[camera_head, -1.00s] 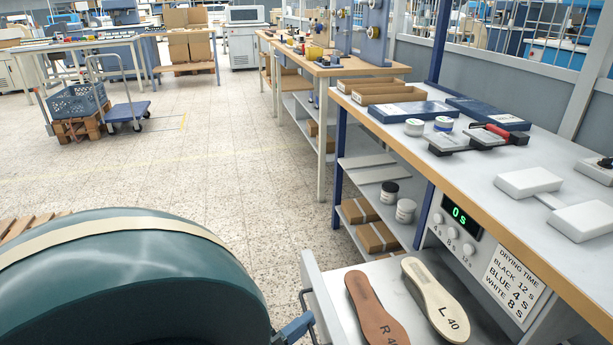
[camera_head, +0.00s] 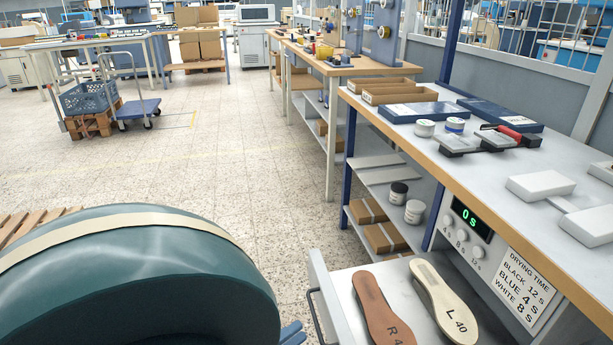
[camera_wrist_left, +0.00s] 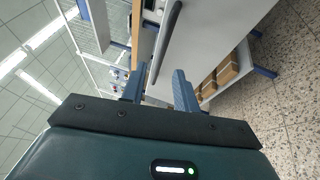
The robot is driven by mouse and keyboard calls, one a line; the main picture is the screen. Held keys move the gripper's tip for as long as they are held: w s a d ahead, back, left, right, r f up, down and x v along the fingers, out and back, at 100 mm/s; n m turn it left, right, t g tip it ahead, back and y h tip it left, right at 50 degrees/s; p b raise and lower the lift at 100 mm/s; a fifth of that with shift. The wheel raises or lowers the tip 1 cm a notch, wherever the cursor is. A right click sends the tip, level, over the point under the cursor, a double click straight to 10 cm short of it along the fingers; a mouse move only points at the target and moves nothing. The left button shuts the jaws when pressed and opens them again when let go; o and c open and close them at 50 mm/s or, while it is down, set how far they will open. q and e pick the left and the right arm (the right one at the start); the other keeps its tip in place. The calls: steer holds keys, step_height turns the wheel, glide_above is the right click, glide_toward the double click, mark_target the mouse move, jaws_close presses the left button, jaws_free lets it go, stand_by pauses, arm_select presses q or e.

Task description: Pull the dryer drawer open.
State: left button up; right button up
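The dryer drawer (camera_head: 345,273) stands pulled out from under the bench, its pale front panel facing left. Its dark bar handle (camera_head: 314,312) shows on that panel, and also in the left wrist view (camera_wrist_left: 167,42). A brown insole marked R 4 (camera_head: 380,308) and a cream insole marked L 40 (camera_head: 444,300) lie in it. The dryer panel (camera_head: 465,240) reads 0 s. My left gripper (camera_head: 292,334) is mostly hidden by my arm, left of the handle. In the left wrist view its blue fingers (camera_wrist_left: 160,88) are apart and empty, with the handle beyond the tips. My right gripper is out of view.
The bench top (camera_head: 440,145) holds ink jars (camera_head: 425,128), dark blue flat boxes (camera_head: 500,115), cardboard trays (camera_head: 400,92) and white blocks (camera_head: 540,185). Shelves with boxes (camera_head: 384,238) and jars stand behind the drawer.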

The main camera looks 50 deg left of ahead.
arm_select(q)
steer(key=s+f, duration=0.1)
steer(key=s, duration=0.7)
steer(key=shift+s+f, duration=0.25)
